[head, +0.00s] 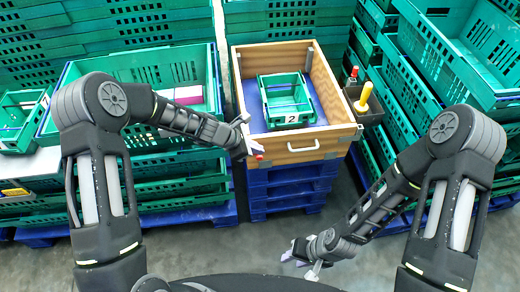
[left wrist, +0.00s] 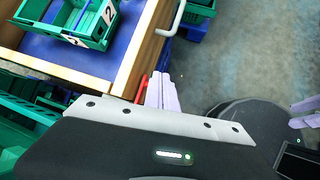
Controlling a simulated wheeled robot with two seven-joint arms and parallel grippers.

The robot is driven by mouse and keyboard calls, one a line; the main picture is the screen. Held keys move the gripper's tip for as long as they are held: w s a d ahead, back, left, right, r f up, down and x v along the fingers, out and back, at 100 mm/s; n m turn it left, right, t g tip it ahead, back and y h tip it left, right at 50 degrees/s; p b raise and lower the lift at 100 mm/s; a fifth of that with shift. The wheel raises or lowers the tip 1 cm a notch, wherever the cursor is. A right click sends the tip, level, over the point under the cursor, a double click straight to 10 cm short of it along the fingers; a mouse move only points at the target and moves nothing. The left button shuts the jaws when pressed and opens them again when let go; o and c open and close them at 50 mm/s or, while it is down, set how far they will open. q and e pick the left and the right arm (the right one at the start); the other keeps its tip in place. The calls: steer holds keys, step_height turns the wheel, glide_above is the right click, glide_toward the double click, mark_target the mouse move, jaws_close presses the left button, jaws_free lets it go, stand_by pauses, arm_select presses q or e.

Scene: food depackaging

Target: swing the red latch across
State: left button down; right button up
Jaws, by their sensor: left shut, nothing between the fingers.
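The wooden box (head: 330,137) has a blue floor and a front panel with a white handle (head: 303,147). A small red latch (head: 257,155) is at its front left corner; only part of it shows. In the left wrist view the red latch (left wrist: 141,88) lies along the box's front corner, just left of my fingers. My left gripper (head: 250,147) is shut and empty at that corner, close beside the latch; its pale fingers also show in the left wrist view (left wrist: 161,92). I cannot tell whether they touch it. My right gripper (head: 301,262) is open and empty, low in front of the box.
A small green crate (head: 290,119) labelled 2 sits inside the box. A black holder (head: 372,116) with a yellow-handled tool (head: 363,98) and a red-topped item (head: 353,75) is on the box's right. Stacked green crates (head: 160,143) flank it. The floor in front is clear.

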arm_select(q)
step_height(320, 180, up, 10)
steer(key=s, duration=0.2)
steer(key=shift+s+a+f, duration=0.15)
steer(key=shift+a, duration=0.25)
steer(key=s+a+f+m+y, duration=0.35)
steer(key=s+f+m, duration=0.35)
steer(key=f+m, duration=0.4)
steer(key=s+d+f+m+g, duration=0.1)
steer(key=s+f+m, duration=0.2)
steer(key=s, duration=0.4)
steer(key=s+d+f+m+g+h, duration=0.1)
steer(key=s+f+m, duration=0.2)
steer(key=s, duration=0.4)
steer(key=s+d+f+m+g, duration=0.1)
steer(key=s+f+m, duration=0.1)
steer(key=s, duration=0.6)
steer(key=shift+d+f+m+g, duration=0.3)
steer(key=shift+f+m+g, duration=0.1)
steer(key=shift+f, duration=0.25)
